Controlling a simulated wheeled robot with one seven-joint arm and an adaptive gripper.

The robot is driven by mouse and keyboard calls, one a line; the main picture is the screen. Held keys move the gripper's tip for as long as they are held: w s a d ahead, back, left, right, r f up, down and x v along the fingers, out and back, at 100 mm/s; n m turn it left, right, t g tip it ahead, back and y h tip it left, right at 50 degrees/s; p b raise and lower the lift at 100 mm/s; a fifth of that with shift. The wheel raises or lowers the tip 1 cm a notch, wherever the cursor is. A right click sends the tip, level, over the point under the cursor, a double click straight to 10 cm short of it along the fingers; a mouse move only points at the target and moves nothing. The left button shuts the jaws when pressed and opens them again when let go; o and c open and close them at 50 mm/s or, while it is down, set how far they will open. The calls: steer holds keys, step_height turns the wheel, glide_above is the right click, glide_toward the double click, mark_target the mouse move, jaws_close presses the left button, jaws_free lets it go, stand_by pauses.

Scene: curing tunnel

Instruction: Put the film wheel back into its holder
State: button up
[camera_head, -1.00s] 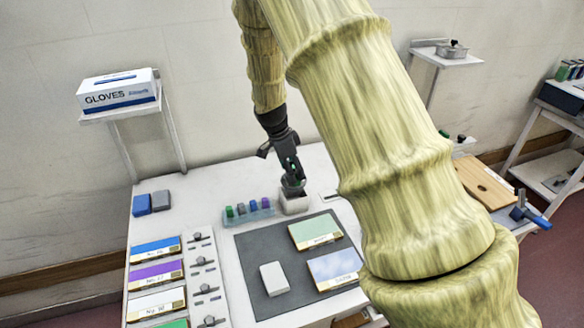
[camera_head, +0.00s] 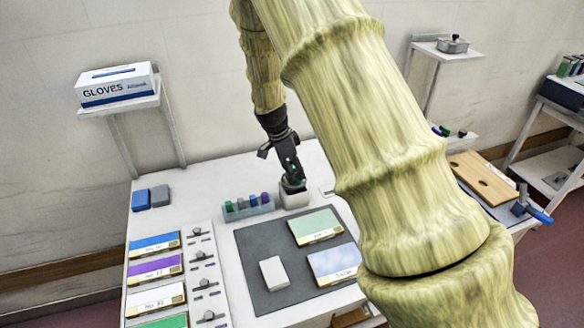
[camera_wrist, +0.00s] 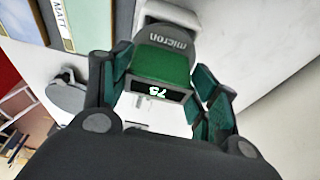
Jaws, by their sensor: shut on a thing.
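The film wheel (camera_wrist: 165,66) has a green face, a grey part reading "micron" and a small dark window showing 75. My gripper (camera_wrist: 160,80) is shut on it, with green-padded fingers on either side in the wrist view. In the head view my gripper (camera_head: 291,172) points down over a small white holder (camera_head: 294,199) at the back of the table. The wheel's lower part meets the top of this holder, but I cannot tell how deep it sits. The white holder (camera_wrist: 172,12) also shows behind the wheel in the wrist view.
A clear rack (camera_head: 248,210) of small coloured pieces stands close left of the holder. A dark mat (camera_head: 262,240) with sample panels lies in front. Blue and grey blocks (camera_head: 150,197) sit at the back left. My arm covers the table's right side.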

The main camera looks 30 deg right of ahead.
steer(key=shift+f+b, duration=0.5)
steer(key=shift+f, duration=0.6)
steer(key=o, duration=1.2)
steer(key=o, duration=0.3)
steer(key=shift+r, duration=0.1)
steer(key=shift+r+p, duration=2.2)
steer(key=shift+r, duration=1.25)
